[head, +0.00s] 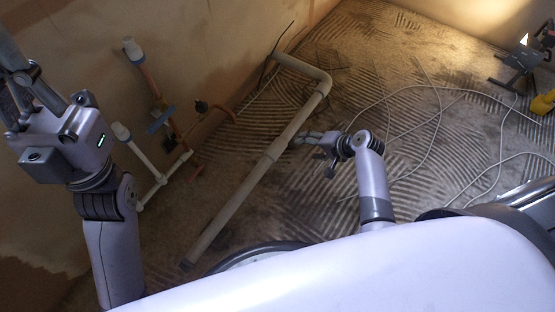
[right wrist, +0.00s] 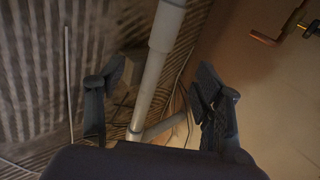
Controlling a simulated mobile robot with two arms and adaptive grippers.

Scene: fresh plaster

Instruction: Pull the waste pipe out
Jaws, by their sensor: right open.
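The waste pipe (head: 250,180) is a long pale grey pipe lying slantwise over the floor in the head view. A coupling sits partway along it, and its far end bends at an elbow towards the wall. My right gripper (head: 300,140) is beside the pipe near the coupling. In the right wrist view the pipe (right wrist: 152,85) runs between the spread fingers of my right gripper (right wrist: 165,82), with gaps visible on both sides. My left gripper (head: 18,88) is raised at the left edge, away from the pipe; its finger opening is unclear.
White-capped pipes (head: 148,165) stand by the wall on the left. Loose pale cable (head: 440,110) loops over the ridged floor to the right. A work lamp (head: 522,60) stands at the far right.

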